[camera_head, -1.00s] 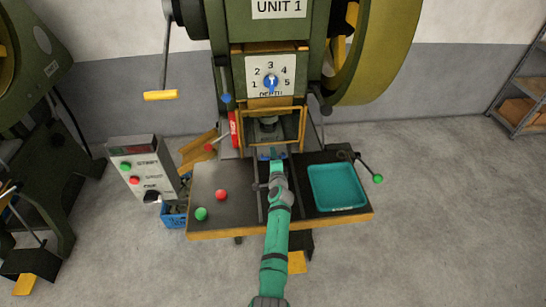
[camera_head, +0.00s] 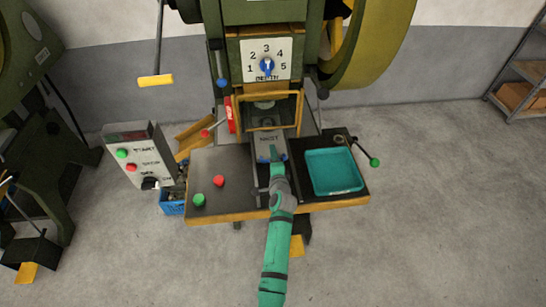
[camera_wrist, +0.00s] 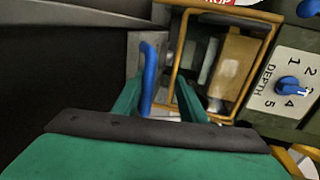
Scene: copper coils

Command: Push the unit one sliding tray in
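Unit one is the green press with a white depth dial (camera_head: 267,60). Its grey sliding tray (camera_head: 268,138) lies in front of the yellow guard frame (camera_head: 270,128), sticking out toward me, with lettering showing on top. A blue handle is at the tray's near end; in the wrist view the upright blue handle (camera_wrist: 148,75) stands between my green fingers, nearer the left one. My gripper (camera_head: 274,155) is at the tray's near end. In the wrist view my gripper's fingers (camera_wrist: 160,98) are apart, with a gap beside the handle. The lower fingers are hidden by the hand.
A teal bin (camera_head: 333,172) sits on the table right of the tray. Green (camera_head: 198,200) and red (camera_head: 218,181) buttons stand on the left. A control box (camera_head: 140,155) is further left. A green-knobbed lever (camera_head: 374,162) juts out at right.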

